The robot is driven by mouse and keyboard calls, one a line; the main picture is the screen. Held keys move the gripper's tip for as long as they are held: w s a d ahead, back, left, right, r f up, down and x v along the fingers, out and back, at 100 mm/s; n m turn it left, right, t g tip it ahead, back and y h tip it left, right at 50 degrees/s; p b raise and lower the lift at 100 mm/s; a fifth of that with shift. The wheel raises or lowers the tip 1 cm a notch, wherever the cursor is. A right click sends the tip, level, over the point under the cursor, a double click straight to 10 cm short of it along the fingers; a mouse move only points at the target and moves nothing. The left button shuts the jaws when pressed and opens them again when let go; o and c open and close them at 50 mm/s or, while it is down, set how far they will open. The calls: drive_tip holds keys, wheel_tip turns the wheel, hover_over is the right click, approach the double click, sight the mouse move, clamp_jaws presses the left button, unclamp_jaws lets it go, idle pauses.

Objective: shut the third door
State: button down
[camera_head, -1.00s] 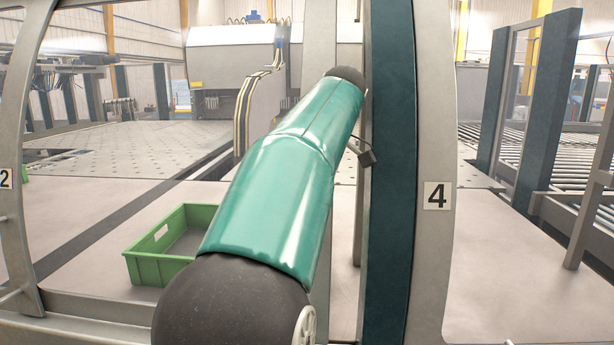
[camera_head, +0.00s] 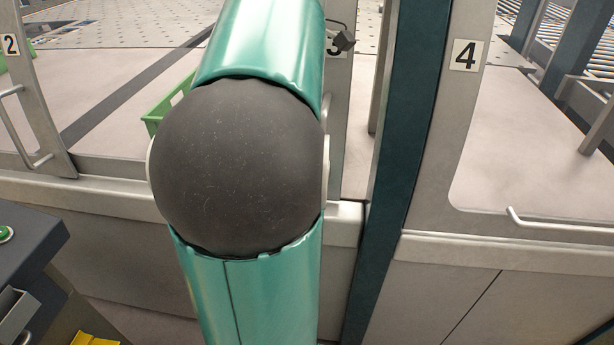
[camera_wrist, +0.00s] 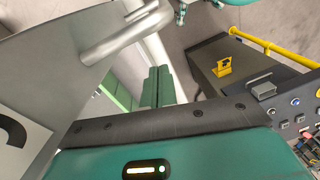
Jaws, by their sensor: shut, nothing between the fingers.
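The third door's grey frame with part of its "3" label (camera_head: 335,47) shows just behind my arm in the head view. It looks narrow, left of a teal post, and the opening beside it shows a green crate. My arm hides much of the door. In the wrist view a grey panel (camera_wrist: 45,70) with part of a dark numeral fills the left, and a grey tubular handle (camera_wrist: 125,35) stands out from it. My gripper (camera_wrist: 160,72) is shut and empty, beside and below the handle, apart from it in the picture. The head view does not clearly show the gripper.
Doors marked 2 (camera_head: 11,45) and 4 (camera_head: 467,55) flank the opening, each with a handle. A teal post (camera_head: 400,150) stands left of door 4. The green crate (camera_head: 160,110) lies inside. A dark console (camera_wrist: 265,85) with buttons and a yellow rail stands right in the wrist view.

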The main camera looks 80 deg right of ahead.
drive_tip(key=w+a+f+g, duration=0.3)
drive_tip(key=a+f, duration=0.1)
drive_tip(key=f, duration=0.3)
drive_tip(key=s+f+h, duration=0.1)
drive_tip(key=s+f, duration=0.5)
drive_tip(key=f, duration=0.3)
drive_tip(key=shift+a+f, duration=0.35)
drive_tip(key=shift+f, duration=0.05)
drive_tip(key=shift+s, duration=0.1)
drive_tip(key=s, duration=0.6)
drive_tip(key=shift+s+d, duration=0.3)
drive_tip(key=shift+s, duration=0.05)
